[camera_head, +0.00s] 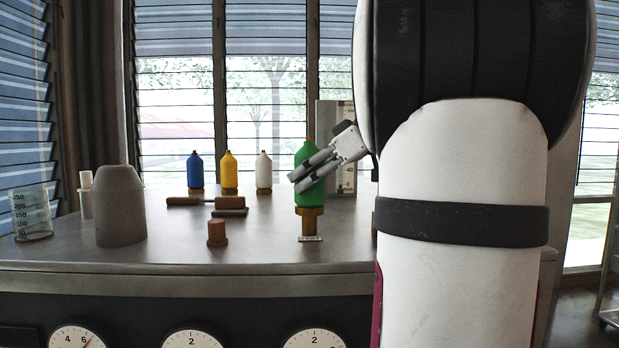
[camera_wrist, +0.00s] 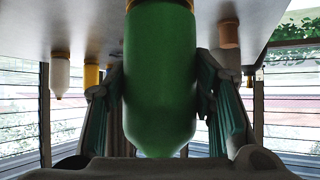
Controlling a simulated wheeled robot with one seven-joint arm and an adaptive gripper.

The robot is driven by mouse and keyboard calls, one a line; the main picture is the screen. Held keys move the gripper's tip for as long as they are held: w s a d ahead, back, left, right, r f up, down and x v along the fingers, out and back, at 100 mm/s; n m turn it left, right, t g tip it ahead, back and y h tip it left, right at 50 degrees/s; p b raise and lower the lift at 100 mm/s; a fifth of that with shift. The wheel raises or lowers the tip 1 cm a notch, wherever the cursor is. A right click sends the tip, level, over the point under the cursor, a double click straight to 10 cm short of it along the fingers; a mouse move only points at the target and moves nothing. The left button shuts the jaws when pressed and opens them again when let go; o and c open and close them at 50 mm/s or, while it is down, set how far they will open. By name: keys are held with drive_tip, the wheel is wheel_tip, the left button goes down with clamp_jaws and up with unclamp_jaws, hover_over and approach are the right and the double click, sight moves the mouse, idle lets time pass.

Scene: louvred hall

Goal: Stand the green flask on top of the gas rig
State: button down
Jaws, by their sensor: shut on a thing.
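The green flask (camera_head: 306,155) is upright above the right part of the bench, with a brass-coloured collar at its lower end. My gripper (camera_head: 297,182) reaches in from the right and is shut on its body. In the wrist view, which is upside down, the green flask (camera_wrist: 160,75) fills the space between the fingers. Directly below it in the head view is a short brown post (camera_head: 310,222) with a small label plate at its foot. I cannot tell whether flask and post touch. No part is clearly marked as the gas rig; round dials (camera_head: 191,338) show on the bench front.
Blue (camera_head: 194,170), yellow (camera_head: 229,170) and white (camera_head: 264,170) flasks stand at the back of the bench (camera_head: 270,258). A grey cone (camera_head: 120,207), beaker (camera_head: 31,213), brown stopper (camera_head: 217,233) and brown-handled tool (camera_head: 205,202) are left. My arm hides the right side.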

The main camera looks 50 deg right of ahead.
sight(311, 140)
drive_tip(key=shift+r, duration=0.15)
drive_tip(key=shift+r+p, duration=2.8)
drive_tip(key=shift+r, duration=0.55)
drive_tip(key=shift+d, duration=0.1)
